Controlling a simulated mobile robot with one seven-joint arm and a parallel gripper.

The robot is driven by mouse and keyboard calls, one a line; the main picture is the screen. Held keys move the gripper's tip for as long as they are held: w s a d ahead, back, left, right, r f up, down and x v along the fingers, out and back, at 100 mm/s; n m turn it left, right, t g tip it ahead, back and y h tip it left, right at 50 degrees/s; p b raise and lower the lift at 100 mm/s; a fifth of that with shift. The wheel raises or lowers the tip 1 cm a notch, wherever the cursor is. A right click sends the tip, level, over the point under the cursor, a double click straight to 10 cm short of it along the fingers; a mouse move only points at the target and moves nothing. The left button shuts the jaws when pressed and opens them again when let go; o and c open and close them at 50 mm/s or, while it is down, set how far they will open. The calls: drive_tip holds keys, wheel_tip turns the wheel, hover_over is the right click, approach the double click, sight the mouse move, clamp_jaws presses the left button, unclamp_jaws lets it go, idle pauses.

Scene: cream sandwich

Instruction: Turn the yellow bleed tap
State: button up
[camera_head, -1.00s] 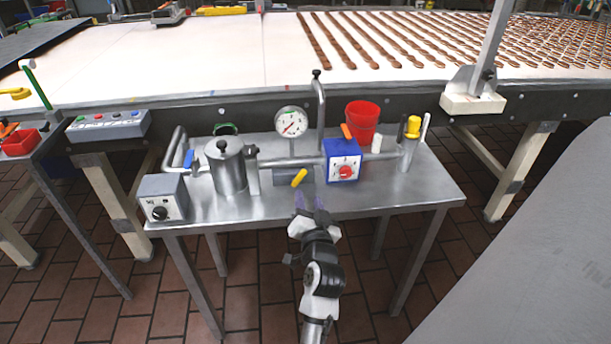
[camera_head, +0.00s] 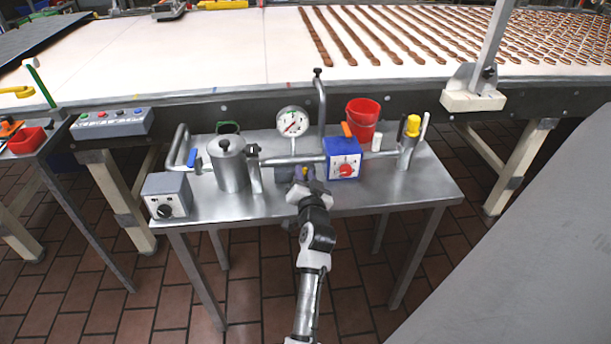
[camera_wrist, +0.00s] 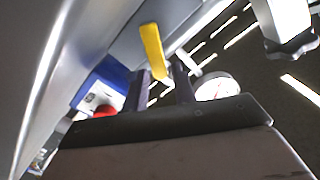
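The yellow bleed tap (camera_wrist: 153,48) is a short yellow lever, large in the wrist view. In the head view only a small yellow bit of it (camera_head: 305,172) shows, the rest hidden by my gripper. My gripper (camera_head: 303,176) is over the front of the steel table, at the pipework below the gauge. In the wrist view its two dark fingers (camera_wrist: 161,80) stand apart, and the lower end of the tap shows in the gap between them. I cannot tell whether either finger touches it.
A blue box with a red knob (camera_head: 343,158) is close on the right. The round gauge (camera_head: 292,122) stands behind. A steel pot (camera_head: 228,164) and grey switch box (camera_head: 166,196) are on the left. A red bucket (camera_head: 362,121) stands behind right. The table's front right (camera_head: 400,193) is clear.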

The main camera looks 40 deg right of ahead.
clamp_jaws()
drive_tip(key=shift+s+d+f+m, duration=0.1)
drive_tip(key=shift+d+f+m, duration=0.1)
drive_tip(key=shift+m, duration=0.6)
drive_tip(key=shift+o, duration=1.6)
unclamp_jaws()
drive_tip(key=shift+s, duration=0.1)
drive_tip(key=b+v, duration=0.3)
drive_tip(key=v, duration=1)
drive_tip(key=shift+s+a+b, duration=0.25)
drive_tip(key=shift+b, duration=0.1)
